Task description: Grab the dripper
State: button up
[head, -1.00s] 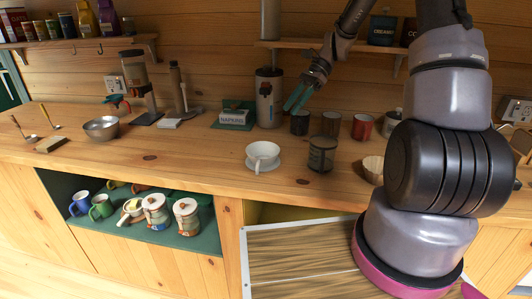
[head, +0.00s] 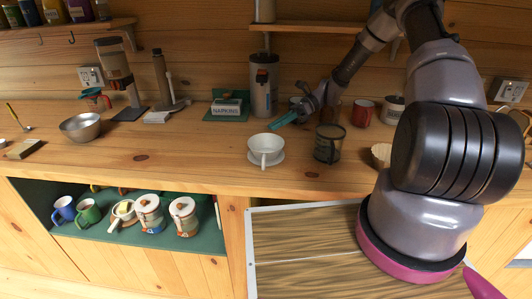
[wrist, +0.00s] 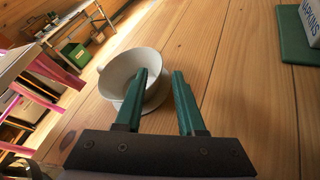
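The white dripper (head: 266,148) stands upright on the wooden counter, a cup-like cone on a round flange with its handle toward the front. It also shows in the wrist view (wrist: 118,65). My gripper (head: 282,122) is low over the counter, just behind and to the right of the dripper. In the wrist view my gripper (wrist: 160,82) has its two green fingers apart with a gap between them. The left finger overlaps the dripper's near side in that view. The dripper's rim reaches into the line of the gap; whether a finger touches it I cannot tell.
A dark glass canister (head: 328,143) stands close to the right of the dripper. A tall cylinder (head: 264,85) and the napkin box (head: 227,107) are behind. A metal bowl (head: 80,127) is at left. The counter (head: 190,150) left of the dripper is clear.

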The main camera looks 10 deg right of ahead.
jog(key=x, duration=0.5)
jog(key=shift+s+a+f, duration=0.1)
jog(key=shift+a, duration=0.05)
grip_shut()
dwell(1.3)
